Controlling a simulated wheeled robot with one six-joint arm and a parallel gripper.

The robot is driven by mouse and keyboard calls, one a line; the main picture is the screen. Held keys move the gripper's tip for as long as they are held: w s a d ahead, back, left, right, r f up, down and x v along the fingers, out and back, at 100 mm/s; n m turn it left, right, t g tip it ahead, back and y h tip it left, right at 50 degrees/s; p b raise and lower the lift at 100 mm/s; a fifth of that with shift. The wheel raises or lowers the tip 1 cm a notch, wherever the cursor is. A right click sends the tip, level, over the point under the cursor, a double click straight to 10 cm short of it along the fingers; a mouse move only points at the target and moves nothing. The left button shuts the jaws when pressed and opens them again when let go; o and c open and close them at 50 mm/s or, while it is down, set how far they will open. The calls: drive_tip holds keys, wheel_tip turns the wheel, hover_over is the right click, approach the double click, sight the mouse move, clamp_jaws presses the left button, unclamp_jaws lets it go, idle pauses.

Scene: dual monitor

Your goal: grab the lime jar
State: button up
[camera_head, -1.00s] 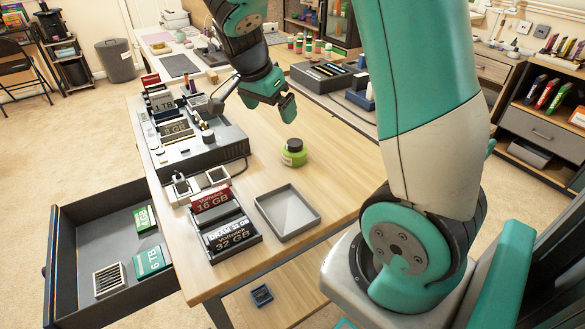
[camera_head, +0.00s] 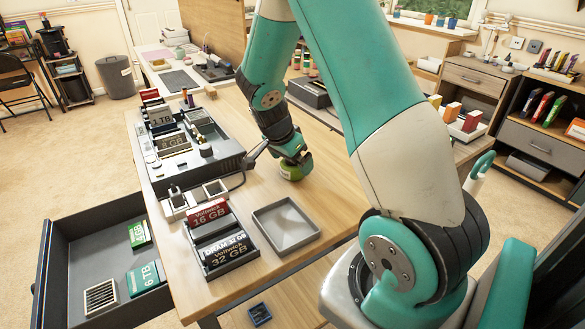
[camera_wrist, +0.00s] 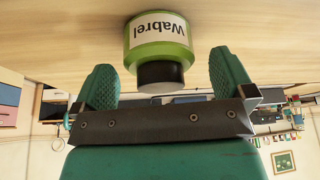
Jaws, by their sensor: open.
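The lime jar (camera_head: 293,174) stands on the wooden table, partly hidden behind my gripper in the head view. In the wrist view the lime jar (camera_wrist: 158,42) shows a white "Wabrel" label and a dark lid, and it looks upside down in the picture. My gripper (camera_wrist: 160,85) is open. Its two green fingers are spread to either side of the dark lid, with a gap on both sides. In the head view my gripper (camera_head: 293,155) is right at the jar's top. I cannot tell whether anything touches.
A grey tray (camera_head: 286,225) and a memory-module holder (camera_head: 222,240) lie nearer on the table. A dark grey workstation box (camera_head: 190,160) with a cable is to the left. An open drawer (camera_head: 105,245) juts out at the lower left. The table between jar and tray is clear.

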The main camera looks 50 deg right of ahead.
drive_tip(key=x, duration=0.2)
drive_tip(key=shift+d+f, duration=0.2)
drive_tip(key=shift+f, duration=0.05)
drive_tip(key=c, duration=1)
drive_tip(key=shift+c, duration=0.3)
drive_tip(key=shift+r, duration=0.15)
